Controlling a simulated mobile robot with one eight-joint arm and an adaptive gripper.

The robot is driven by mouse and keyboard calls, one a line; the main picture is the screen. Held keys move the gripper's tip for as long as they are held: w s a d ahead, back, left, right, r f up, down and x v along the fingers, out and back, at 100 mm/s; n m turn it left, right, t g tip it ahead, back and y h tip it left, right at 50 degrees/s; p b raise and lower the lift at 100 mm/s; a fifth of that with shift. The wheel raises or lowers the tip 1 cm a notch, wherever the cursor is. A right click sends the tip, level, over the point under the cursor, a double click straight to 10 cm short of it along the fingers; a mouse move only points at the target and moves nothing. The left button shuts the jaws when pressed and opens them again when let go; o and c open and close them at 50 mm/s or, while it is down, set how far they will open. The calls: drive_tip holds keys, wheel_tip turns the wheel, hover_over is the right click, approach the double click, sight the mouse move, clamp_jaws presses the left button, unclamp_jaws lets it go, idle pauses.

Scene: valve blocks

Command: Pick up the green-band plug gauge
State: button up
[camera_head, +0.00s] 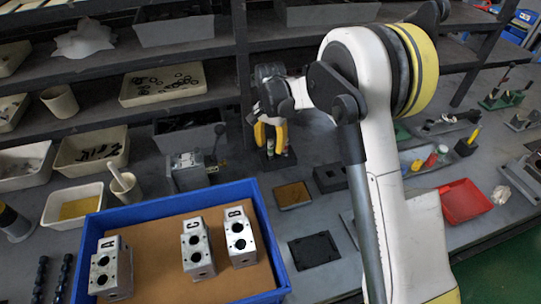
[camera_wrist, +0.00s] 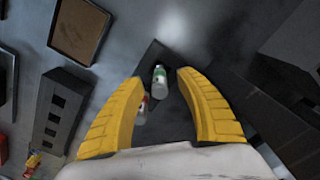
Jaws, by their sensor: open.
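The green-band plug gauge (camera_wrist: 159,80) is a pale, silvery cylinder with a green band. It shows in the wrist view in a dark holder (camera_wrist: 152,55), between the tips of my gripper's yellow fingers. A second gauge with a red band (camera_wrist: 143,106) is partly hidden behind the left finger. My gripper (camera_wrist: 160,76) is open, with a gap showing on both sides of the green-band gauge. In the head view my gripper (camera_head: 270,146) points down over the dark holder on the bench, and the gauges are mostly hidden by its fingers.
A blue tray (camera_head: 162,207) with valve blocks A (camera_head: 110,268), C (camera_head: 197,250) and B (camera_head: 240,238) stands in front. A dark block with holes (camera_head: 329,178) and a tan-topped square tray (camera_head: 292,195) lie nearby. A shelf post (camera_head: 242,75) rises close to my gripper's left.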

drive_tip(key=shift+f, duration=0.55)
clamp_jaws()
drive_tip(key=shift+r, duration=0.1)
